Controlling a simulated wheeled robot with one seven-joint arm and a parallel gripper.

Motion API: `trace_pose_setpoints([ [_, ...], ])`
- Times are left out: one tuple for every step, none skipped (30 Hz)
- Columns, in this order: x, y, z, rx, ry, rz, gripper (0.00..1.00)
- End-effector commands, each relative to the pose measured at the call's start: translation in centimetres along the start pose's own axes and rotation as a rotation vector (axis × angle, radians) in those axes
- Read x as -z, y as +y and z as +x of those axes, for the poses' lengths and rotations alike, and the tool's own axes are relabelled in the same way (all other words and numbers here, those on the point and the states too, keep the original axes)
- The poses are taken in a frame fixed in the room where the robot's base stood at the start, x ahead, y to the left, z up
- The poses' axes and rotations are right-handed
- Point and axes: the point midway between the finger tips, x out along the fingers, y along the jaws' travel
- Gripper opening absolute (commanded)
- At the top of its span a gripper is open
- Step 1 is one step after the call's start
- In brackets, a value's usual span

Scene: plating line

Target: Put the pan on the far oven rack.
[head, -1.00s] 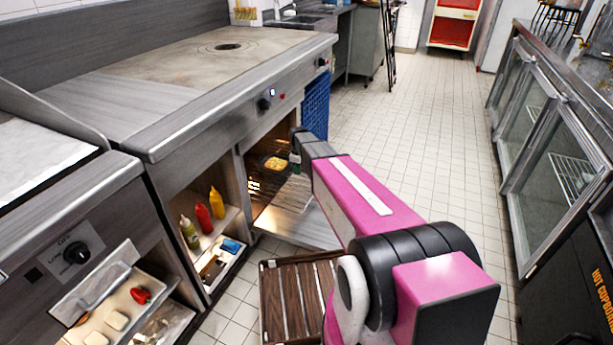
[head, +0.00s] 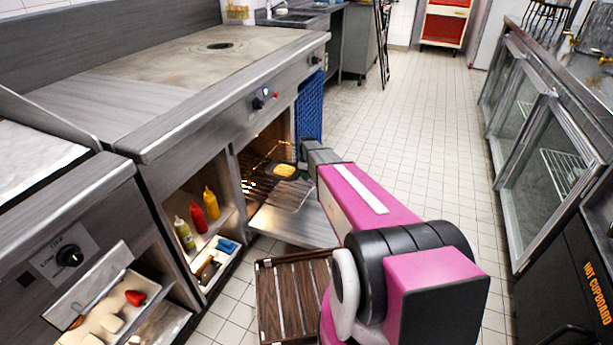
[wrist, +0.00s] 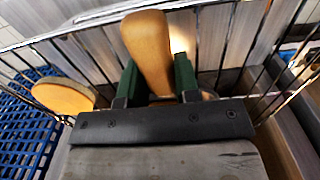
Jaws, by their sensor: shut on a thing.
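In the wrist view my gripper (wrist: 157,82) has its two green fingers on either side of a tan, wood-like handle (wrist: 147,40). It seems to be the handle of the pan, and the gripper is shut on it. The pan's body cannot be made out clearly. In the head view my wrist is at the open oven's mouth, and the fingertips are mostly hidden. Thin wires surround the gripper in the wrist view.
The oven door (head: 297,222) is folded down. A blue crate (head: 309,108) stands beside the oven's right side. A slatted brown crate (head: 290,300) is on the floor near my arm. Sauce bottles (head: 198,218) fill a shelf at left. The aisle floor at right is clear.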

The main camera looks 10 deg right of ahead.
Motion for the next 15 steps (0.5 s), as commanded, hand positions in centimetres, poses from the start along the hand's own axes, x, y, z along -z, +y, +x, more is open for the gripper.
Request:
trace_pose_setpoints([
  [0.06, 0.04, 0.31, -0.001, 0.002, 0.001, 0.00],
  [0.05, 0.02, 0.39, -0.001, 0.002, 0.001, 0.00],
  [0.04, 0.00, 0.41, -0.001, 0.002, 0.001, 0.00],
  [0.04, -0.01, 0.39, -0.001, 0.002, 0.001, 0.00],
  [0.03, -0.01, 0.37, -0.001, 0.002, 0.001, 0.00],
  [0.04, -0.01, 0.36, -0.001, 0.002, 0.001, 0.00],
  [0.04, -0.02, 0.36, -0.001, 0.002, 0.001, 0.00],
  [0.03, -0.02, 0.36, -0.001, 0.002, 0.001, 0.00],
  [0.03, -0.02, 0.38, -0.001, 0.002, 0.001, 0.00],
  [0.04, -0.02, 0.42, -0.001, 0.002, 0.001, 0.00],
  [0.04, -0.01, 0.48, -0.001, 0.002, 0.001, 0.00],
  [0.04, -0.01, 0.59, -0.001, 0.002, 0.001, 0.00],
  [0.01, -0.02, 0.70, 0.000, 0.000, 0.000, 0.33],
  [0.01, -0.02, 0.67, 0.000, 0.000, 0.000, 0.43],
  [0.01, -0.03, 0.66, 0.000, 0.000, 0.000, 0.55],
])
